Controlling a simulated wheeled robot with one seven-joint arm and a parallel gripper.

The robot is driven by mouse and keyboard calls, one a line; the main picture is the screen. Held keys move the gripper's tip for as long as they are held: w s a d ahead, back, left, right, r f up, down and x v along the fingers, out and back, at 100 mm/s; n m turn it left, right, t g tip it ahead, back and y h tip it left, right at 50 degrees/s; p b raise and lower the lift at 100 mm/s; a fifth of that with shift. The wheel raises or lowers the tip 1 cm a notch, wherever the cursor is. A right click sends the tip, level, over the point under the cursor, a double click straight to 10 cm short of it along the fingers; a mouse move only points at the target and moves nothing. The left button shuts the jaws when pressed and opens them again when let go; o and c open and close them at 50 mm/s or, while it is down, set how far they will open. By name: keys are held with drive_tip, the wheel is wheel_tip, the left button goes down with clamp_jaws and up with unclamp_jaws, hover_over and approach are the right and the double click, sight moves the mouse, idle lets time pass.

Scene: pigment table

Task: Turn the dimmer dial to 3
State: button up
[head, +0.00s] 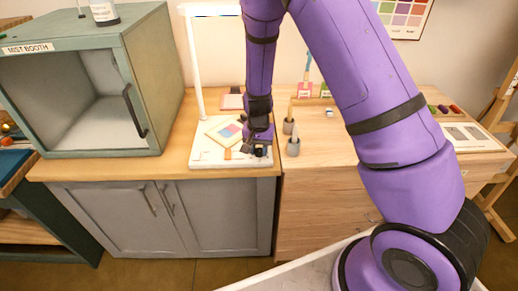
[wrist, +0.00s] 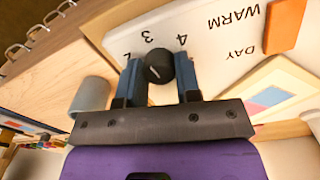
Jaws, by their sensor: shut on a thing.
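The dimmer dial (wrist: 159,67) is a small round black knob with a short pale pointer line on its top. Printed figures curve around it on the white base (wrist: 215,55); 3 and 4 are readable, upside down. I cannot tell which figure the line points at. My gripper (wrist: 157,64) has one blue finger on each side of the dial and is shut on it. In the head view my gripper (head: 259,146) is low over the front right corner of the white lamp base (head: 205,160), hiding most of the dial.
An orange block (wrist: 285,25) and a framed colour card (wrist: 275,92) lie on the base beside WARM and DAY lettering. The mist booth (head: 90,80) stands left, and a white lamp post (head: 195,65) rises behind.

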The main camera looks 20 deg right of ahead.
sight(258, 150)
drive_tip(key=shift+m, duration=0.6)
drive_tip(key=o, duration=0.9)
wheel_tip(258, 150, up, 11)
drive_tip(key=shift+w+a+f, duration=0.1)
drive_tip(key=shift+a, duration=0.05)
idle(0.4)
